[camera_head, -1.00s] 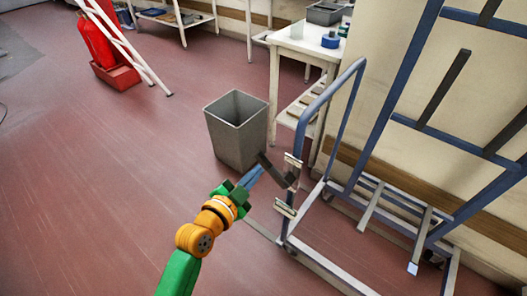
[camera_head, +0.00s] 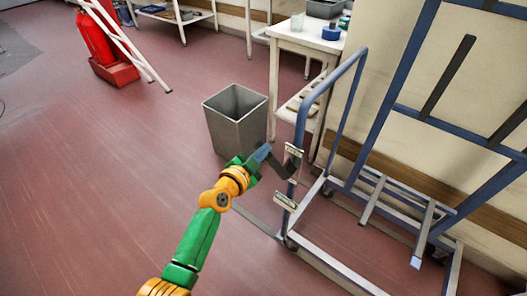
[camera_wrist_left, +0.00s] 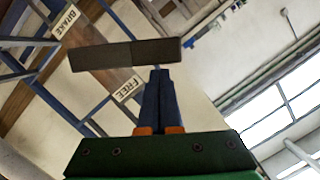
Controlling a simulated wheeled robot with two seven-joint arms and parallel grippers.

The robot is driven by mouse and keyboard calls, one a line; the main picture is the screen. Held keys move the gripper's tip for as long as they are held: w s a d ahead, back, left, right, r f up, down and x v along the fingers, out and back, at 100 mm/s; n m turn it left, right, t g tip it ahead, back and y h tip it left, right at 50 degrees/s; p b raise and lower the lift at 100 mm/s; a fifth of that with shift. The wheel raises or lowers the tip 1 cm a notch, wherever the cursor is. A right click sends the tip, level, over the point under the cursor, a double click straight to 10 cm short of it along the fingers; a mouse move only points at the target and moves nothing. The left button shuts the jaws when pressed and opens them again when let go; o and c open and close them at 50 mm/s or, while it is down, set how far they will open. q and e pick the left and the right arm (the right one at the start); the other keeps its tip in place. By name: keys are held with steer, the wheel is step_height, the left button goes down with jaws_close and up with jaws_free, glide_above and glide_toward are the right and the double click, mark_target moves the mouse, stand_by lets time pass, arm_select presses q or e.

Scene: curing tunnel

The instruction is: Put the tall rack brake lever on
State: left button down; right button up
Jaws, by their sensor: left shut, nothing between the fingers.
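The brake lever (camera_head: 284,168) is a dark bar at the left post of the blue rack (camera_head: 301,125), near the upper of two pale labels. In the left wrist view the dark bar (camera_wrist_left: 125,54) lies crosswise just beyond my fingertips. A BRAKE label (camera_wrist_left: 66,18) and a FREE label (camera_wrist_left: 127,88) show behind it. My left gripper (camera_head: 262,153) is shut and empty, its blue fingers close to the lever; the fingers (camera_wrist_left: 158,75) look at or almost at the bar, but contact is unclear. My right gripper is not in view.
A grey bin (camera_head: 237,128) stands on the floor just behind my left gripper. A white table (camera_head: 303,42) is behind the rack, against the wall. The rack's low base rails (camera_head: 330,268) extend right.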

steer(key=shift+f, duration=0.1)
arm_select(q)
steer(key=shift+w+a+f+n+b, duration=0.15)
steer(key=shift+a+f+n+b, duration=0.15)
steer(key=shift+b, duration=0.2)
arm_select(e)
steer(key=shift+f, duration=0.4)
arm_select(q)
steer(key=shift+f+b, duration=0.1)
steer(key=shift+b, duration=0.2)
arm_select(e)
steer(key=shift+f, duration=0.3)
arm_select(q)
step_height(320, 180, down, 11)
steer(key=w+a+n+g+h+b, duration=0.2)
steer(key=n+b, duration=0.8)
steer(key=b, duration=0.8)
steer(key=shift+a+r+n+h, duration=0.2)
steer(key=shift+a+n+h, duration=0.2)
steer(key=shift+h, duration=0.4)
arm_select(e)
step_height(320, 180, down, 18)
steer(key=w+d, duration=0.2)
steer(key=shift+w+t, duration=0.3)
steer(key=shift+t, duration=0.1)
arm_select(q)
steer(key=shift+g, duration=0.3)
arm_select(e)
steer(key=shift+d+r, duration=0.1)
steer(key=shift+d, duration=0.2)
